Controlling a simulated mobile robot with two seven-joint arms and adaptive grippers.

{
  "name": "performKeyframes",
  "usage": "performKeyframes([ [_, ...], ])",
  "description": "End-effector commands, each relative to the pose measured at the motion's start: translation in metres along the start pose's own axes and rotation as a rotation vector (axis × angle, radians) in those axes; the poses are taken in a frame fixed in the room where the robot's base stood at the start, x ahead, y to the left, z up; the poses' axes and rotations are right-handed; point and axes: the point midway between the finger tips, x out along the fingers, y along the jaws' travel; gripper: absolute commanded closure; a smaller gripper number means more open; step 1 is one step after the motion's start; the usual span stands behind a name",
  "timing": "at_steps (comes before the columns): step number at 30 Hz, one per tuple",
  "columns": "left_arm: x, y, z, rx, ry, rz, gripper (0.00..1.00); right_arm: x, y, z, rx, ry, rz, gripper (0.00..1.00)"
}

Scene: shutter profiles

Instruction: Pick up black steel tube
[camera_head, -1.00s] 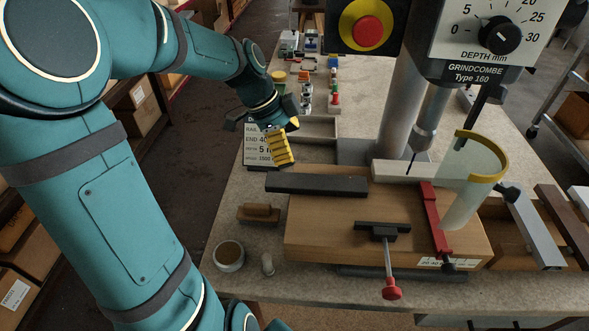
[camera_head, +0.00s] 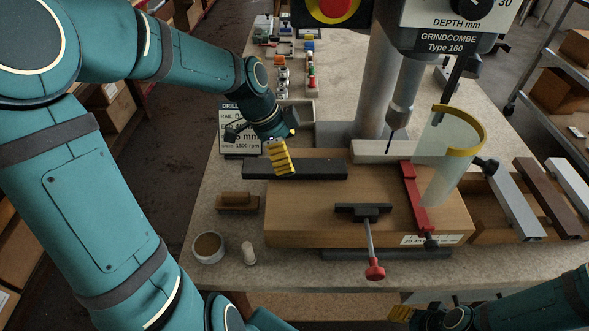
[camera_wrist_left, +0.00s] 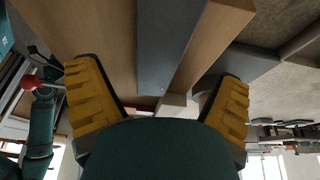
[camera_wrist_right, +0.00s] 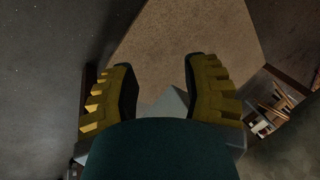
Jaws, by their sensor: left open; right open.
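The black steel tube (camera_head: 315,169) is a long dark bar lying across the left back part of the wooden block (camera_head: 300,225) under the drill. My left gripper (camera_head: 280,158) is over the tube, left of its middle, with its yellow fingers pointing down. In the left wrist view the tube (camera_wrist_left: 168,45) runs between the two spread fingers, and no grip on it shows. Whether the fingers touch it cannot be told. My right gripper (camera_head: 402,313) is low at the front edge of the bench, open and empty in the right wrist view (camera_wrist_right: 160,85).
The drill press column (camera_head: 378,90) and clear guard (camera_head: 440,165) stand right of the tube. A red stop (camera_head: 414,195) and a red-knobbed clamp (camera_head: 370,245) sit on the block. A sign (camera_head: 238,130) stands behind the left gripper. Grey, brown and white profiles (camera_head: 515,200) lie at right.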

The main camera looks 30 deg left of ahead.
Motion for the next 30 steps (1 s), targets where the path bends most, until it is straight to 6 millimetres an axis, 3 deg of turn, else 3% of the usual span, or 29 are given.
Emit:
performKeyframes([
  [7, 0.038, 0.002, 0.002, 0.000, 0.001, 0.004, 0.07, 0.014, 0.005, -0.001, -0.001, 0.005, 0.000, 0.53],
  [17, 0.044, 0.002, 0.001, 0.000, 0.000, 0.000, 0.07, 0.015, 0.006, -0.002, -0.002, 0.007, 0.000, 0.53],
  [18, 0.044, 0.002, 0.001, 0.000, 0.000, 0.001, 0.13, 0.015, 0.006, -0.002, -0.002, 0.007, 0.000, 0.53],
  [20, 0.044, 0.002, 0.001, 0.000, 0.000, 0.001, 0.34, 0.015, 0.006, -0.002, -0.002, 0.007, 0.000, 0.53],
  [24, 0.044, 0.002, 0.001, 0.000, 0.000, 0.001, 0.83, 0.015, 0.006, -0.002, -0.001, 0.007, 0.000, 0.53],
  [25, 0.044, 0.002, 0.001, 0.000, 0.000, 0.000, 0.88, 0.015, 0.006, -0.002, -0.001, 0.007, 0.000, 0.53],
  [30, 0.043, 0.001, 0.000, 0.001, 0.001, -0.001, 0.88, 0.015, 0.006, -0.002, -0.001, 0.007, 0.000, 0.53],
])
